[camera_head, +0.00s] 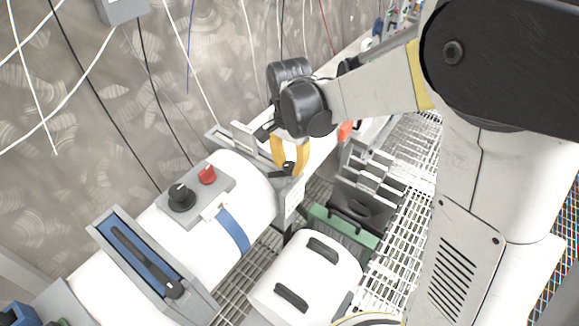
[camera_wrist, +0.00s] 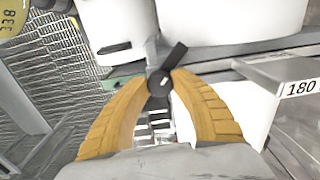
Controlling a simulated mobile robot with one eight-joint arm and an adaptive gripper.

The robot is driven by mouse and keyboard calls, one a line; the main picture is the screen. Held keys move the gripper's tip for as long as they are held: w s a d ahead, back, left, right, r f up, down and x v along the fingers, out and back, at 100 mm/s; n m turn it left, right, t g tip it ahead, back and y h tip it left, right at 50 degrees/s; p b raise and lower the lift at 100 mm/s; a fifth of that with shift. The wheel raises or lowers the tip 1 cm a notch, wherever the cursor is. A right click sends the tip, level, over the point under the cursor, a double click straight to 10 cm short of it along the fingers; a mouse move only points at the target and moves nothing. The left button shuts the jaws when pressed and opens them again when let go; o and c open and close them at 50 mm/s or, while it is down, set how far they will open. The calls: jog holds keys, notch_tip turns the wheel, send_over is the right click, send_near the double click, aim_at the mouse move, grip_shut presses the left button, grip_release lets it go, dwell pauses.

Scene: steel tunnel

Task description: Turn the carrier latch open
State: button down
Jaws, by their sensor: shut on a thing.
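The carrier latch (camera_wrist: 178,58) is a small black lever on a round hub, at the centre of the wrist view. It also shows in the head view as a dark handle (camera_head: 281,172) on the grey bracket at the end of the white cylinder. My gripper (camera_wrist: 160,84) has two yellow ribbed fingers, and it is shut on the latch's hub, with the lever tip sticking out past the fingertips, up and to the right. In the head view my gripper (camera_head: 289,163) reaches down to the latch from above. The fingers hide part of the hub.
A white cylinder (camera_head: 185,245) carries a panel with a black knob (camera_head: 181,197) and a red knob (camera_head: 207,174). A white case with black handles (camera_head: 322,250) and a green-edged box (camera_head: 345,228) stand in front. A plate marked 180 (camera_wrist: 290,84) sits right of my fingers.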

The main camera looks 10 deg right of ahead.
aim_at(290, 165)
jog(key=n+b, duration=0.1)
jog(key=n, duration=0.3)
jog(key=shift+n, duration=0.3)
jog(key=n, duration=0.4)
jog(key=shift+b, duration=0.35)
jog(key=c, duration=1)
grip_release()
jog(key=shift+c, duration=0.2)
notch_tip(290, 165, up, 12)
